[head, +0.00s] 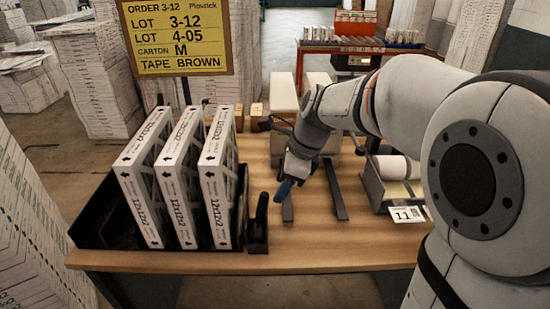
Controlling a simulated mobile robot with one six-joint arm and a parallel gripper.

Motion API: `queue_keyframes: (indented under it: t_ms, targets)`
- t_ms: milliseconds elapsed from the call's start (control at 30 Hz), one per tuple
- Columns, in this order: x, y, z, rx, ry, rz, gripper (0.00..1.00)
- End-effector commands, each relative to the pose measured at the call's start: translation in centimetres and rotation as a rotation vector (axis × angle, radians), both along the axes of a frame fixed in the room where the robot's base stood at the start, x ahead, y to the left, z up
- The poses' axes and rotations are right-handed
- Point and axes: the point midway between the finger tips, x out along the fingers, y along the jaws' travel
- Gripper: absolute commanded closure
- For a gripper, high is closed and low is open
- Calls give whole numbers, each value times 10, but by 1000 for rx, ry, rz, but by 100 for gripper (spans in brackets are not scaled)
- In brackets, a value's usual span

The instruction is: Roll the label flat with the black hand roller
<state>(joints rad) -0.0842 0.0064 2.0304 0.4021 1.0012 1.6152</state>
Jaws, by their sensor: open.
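A small black upright piece (258,225) stands on the wooden table just right of the black tray; it may be the hand roller in its stand, but I cannot tell for sure. My gripper (287,188) points down over the middle of the table, to the right of and above this piece. Its blue-tipped end is apart from it, the jaws are open, and I see nothing held. Three white filter boxes (178,178) with printed sides stand upright in the black tray (103,215). I cannot make out which label is to be rolled.
A white roll (396,167) sits in a dispenser at the right, with a tag "11" (408,214) in front. Two dark bars (335,190) lie on the table (320,245). A yellow order sign (178,37) hangs at the back left. The table's front middle is clear.

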Motion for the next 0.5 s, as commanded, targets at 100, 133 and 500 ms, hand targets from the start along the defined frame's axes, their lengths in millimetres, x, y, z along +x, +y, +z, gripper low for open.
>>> queue_keyframes:
  t_ms: [100,133,500]
  targets:
    - [14,9,-5,40,61,-121,50]
    - [15,10,-6,45,71,-139,50]
    - [21,28,-43,56,94,-176,50]
